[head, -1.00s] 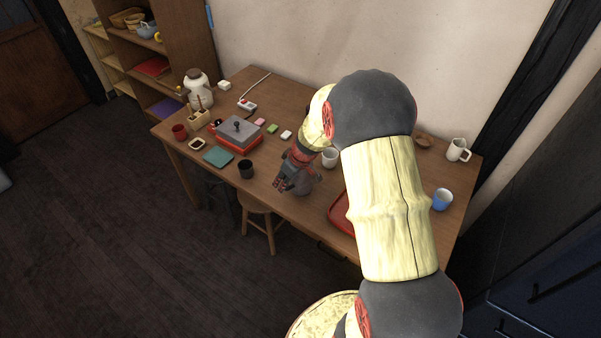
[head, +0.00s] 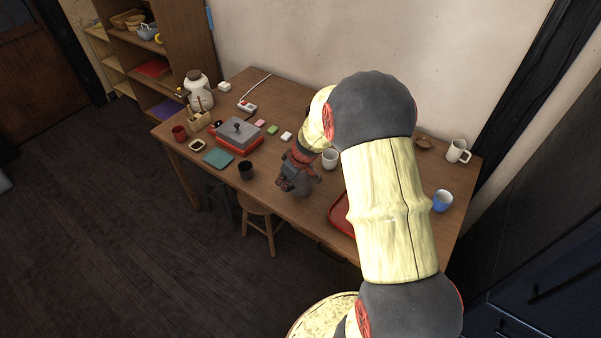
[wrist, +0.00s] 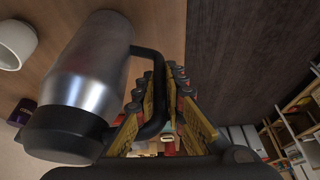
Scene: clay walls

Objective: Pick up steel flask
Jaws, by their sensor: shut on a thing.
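The steel flask (wrist: 91,72) shows in the wrist view as a brushed metal cylinder with a black end and a black loop handle (wrist: 160,95). My gripper (wrist: 178,82) has its yellow-padded fingers closed around the flask's handle, to the right of the flask body. In the head view my gripper (head: 284,184) is low over the front part of the wooden table. The flask (head: 302,188) is mostly hidden there behind the gripper. I cannot tell whether it touches the tabletop.
On the table (head: 275,205), a white cup (head: 330,158) stands close behind the gripper and a red tray (head: 341,213) lies to its right. A black cup (head: 246,169) and a grey-lidded red box (head: 238,134) are to the left. A stool (head: 262,222) stands below the front edge.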

